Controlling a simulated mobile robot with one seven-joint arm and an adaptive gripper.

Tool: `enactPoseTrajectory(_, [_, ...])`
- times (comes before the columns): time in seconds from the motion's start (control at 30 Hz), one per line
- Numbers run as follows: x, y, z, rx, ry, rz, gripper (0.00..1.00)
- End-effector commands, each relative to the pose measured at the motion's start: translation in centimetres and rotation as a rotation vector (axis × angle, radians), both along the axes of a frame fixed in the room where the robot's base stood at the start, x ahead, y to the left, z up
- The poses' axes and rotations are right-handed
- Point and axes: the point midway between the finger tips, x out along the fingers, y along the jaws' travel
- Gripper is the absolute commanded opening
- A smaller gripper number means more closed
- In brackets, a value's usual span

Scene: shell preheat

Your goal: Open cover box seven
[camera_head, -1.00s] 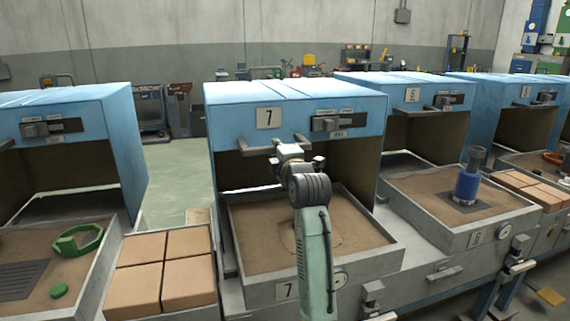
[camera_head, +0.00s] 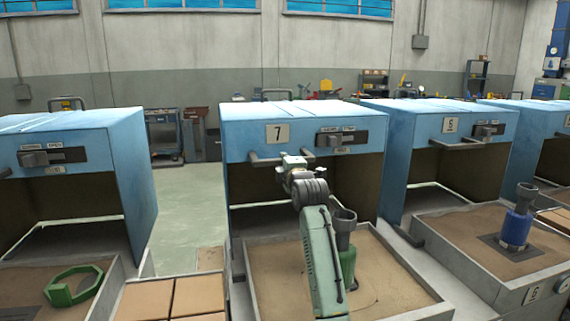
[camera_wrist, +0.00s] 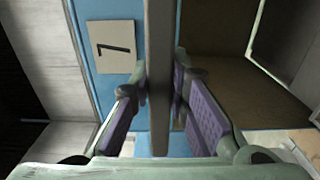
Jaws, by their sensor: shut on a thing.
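Cover box seven is the blue hood (camera_head: 238,120) with the plate "7" (camera_head: 278,133), in the middle of the head view. A grey bar handle (camera_head: 262,161) runs across the lower edge of its front panel. My gripper (camera_head: 293,166) is at this handle. In the wrist view the bar (camera_wrist: 160,50) passes between the purple pads of my gripper (camera_wrist: 160,95), which is shut on it. The "7" plate (camera_wrist: 113,45) shows to the left there. The dark opening below the panel is visible. My arm hides part of the handle and opening.
The sand tray (camera_head: 425,309) sticks out in front of box seven; a green part with a dark funnel (camera_head: 344,222) stands in it, beside my arm. Box six (camera_head: 420,118) is to the right, another blue box (camera_head: 100,127) to the left. Clear floor (camera_head: 190,222) lies between.

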Motion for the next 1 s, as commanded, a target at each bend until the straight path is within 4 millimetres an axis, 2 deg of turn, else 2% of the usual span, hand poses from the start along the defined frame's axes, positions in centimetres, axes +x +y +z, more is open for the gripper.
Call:
enactPoseTrajectory(0.3, [0.02,0.02,-0.07,-0.001,0.002,0.000,0.00])
enactPoseTrajectory(0.33, [0.02,0.02,-0.08,-0.001,0.002,0.000,0.16])
enactPoseTrajectory(0.63, [0.02,0.02,-0.06,0.000,0.001,0.000,0.36])
enactPoseTrajectory(1.0, [-0.31,-0.13,-0.06,0.000,0.001,0.000,0.37])
